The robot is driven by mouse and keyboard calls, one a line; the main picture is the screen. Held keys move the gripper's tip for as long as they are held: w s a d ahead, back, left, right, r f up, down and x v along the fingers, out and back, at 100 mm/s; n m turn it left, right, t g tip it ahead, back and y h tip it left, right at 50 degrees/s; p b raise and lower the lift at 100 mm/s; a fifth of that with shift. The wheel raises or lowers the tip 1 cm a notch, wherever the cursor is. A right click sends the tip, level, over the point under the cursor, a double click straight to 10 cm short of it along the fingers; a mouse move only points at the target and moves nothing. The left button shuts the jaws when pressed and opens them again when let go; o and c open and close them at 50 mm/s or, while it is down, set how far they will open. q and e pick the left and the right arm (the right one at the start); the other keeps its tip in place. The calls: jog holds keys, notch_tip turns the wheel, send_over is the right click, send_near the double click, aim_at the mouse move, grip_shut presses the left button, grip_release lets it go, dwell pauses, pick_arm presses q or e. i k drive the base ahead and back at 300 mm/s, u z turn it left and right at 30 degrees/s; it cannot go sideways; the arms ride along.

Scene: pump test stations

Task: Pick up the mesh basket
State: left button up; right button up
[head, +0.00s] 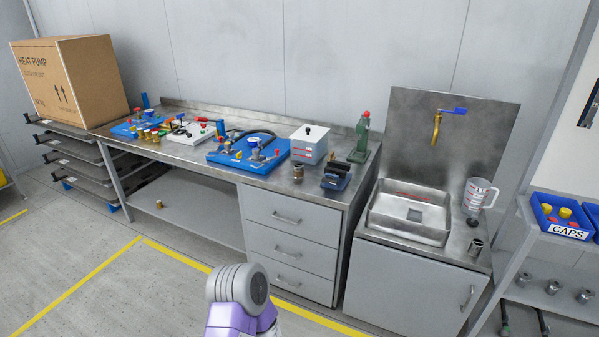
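I cannot make out a mesh basket for certain. A small grey metal cylinder (476,246) stands upright at the front right of the sink counter and may be it, but its surface is too small to tell. A short metal and brass part (298,172) stands on the workbench in front of a white box. Neither of my grippers is in view. Only a purple and grey link of my own arm shows at the bottom centre, well short of the benches.
A blue caps bin (562,217) is far right. Open floor lies front left.

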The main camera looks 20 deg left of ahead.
aim_at(298, 170)
jog(key=u, duration=0.55)
jog(key=k, duration=1.3)
jog(key=u, duration=1.05)
jog(key=i, duration=3.45)
jog(key=z, duration=1)
